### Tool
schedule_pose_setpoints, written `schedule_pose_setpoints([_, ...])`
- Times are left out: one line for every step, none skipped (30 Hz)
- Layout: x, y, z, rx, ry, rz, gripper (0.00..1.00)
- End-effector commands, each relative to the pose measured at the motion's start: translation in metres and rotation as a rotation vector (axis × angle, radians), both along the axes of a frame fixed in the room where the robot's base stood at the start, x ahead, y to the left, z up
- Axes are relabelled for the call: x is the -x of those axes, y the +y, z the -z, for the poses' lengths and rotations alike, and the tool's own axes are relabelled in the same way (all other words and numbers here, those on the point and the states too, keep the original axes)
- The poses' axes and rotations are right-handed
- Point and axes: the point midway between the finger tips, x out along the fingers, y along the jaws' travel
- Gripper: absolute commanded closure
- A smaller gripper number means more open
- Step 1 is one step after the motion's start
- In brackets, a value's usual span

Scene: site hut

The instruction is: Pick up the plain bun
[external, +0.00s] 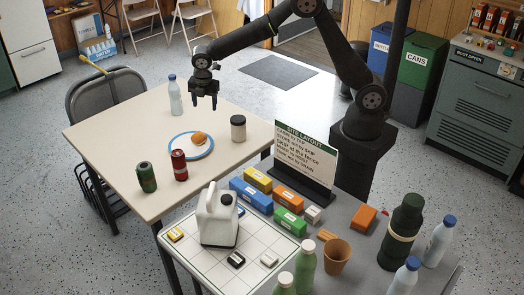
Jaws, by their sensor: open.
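The plain bun (199,137) is small, round and golden brown. It lies on a white plate with a blue rim (177,151) on the pale table. My gripper (204,103) hangs above the table, pointing down with its jaws apart and empty. In the picture it is above the bun and a clear gap separates them. The exact height over the table is hard to tell from this one view.
Around the plate stand a red can (179,165), a green can (146,177), a dark-lidded jar (238,128) and a clear bottle (175,95). A sign (304,158), a white jug (217,215), coloured boxes and bottles crowd the nearer grey table. The pale table's left side is clear.

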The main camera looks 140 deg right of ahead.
Motion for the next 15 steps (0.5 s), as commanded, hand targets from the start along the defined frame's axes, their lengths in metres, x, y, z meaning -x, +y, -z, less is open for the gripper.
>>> schedule_pose_setpoints([-0.009, 0.004, 0.003, 0.013, 0.047, -0.137, 0.38])
schedule_pose_setpoints([-0.014, 0.006, 0.003, 0.022, 0.077, -0.225, 0.38])
schedule_pose_setpoints([-0.020, 0.008, 0.004, 0.032, 0.118, -0.338, 0.38])
schedule_pose_setpoints([-0.024, 0.010, 0.005, 0.038, 0.149, -0.421, 0.38])
schedule_pose_setpoints([-0.029, 0.011, 0.005, 0.043, 0.181, -0.500, 0.38])
schedule_pose_setpoints([-0.034, 0.013, 0.006, 0.048, 0.220, -0.600, 0.38])
schedule_pose_setpoints([-0.037, 0.014, 0.006, 0.052, 0.249, -0.668, 0.38])
schedule_pose_setpoints([-0.041, 0.016, 0.006, 0.055, 0.276, -0.733, 0.38])
schedule_pose_setpoints([-0.045, 0.017, 0.006, 0.058, 0.307, -0.806, 0.38])
schedule_pose_setpoints([-0.048, 0.018, 0.006, 0.061, 0.330, -0.856, 0.38])
schedule_pose_setpoints([-0.051, 0.019, 0.006, 0.061, 0.349, -0.898, 0.38])
schedule_pose_setpoints([-0.053, 0.020, 0.006, 0.062, 0.371, -0.946, 0.38])
schedule_pose_setpoints([-0.055, 0.020, 0.006, 0.062, 0.383, -0.973, 0.38])
schedule_pose_setpoints([-0.056, 0.020, 0.006, 0.061, 0.393, -0.996, 0.38])
schedule_pose_setpoints([-0.057, 0.020, 0.007, 0.062, 0.405, -1.018, 0.38])
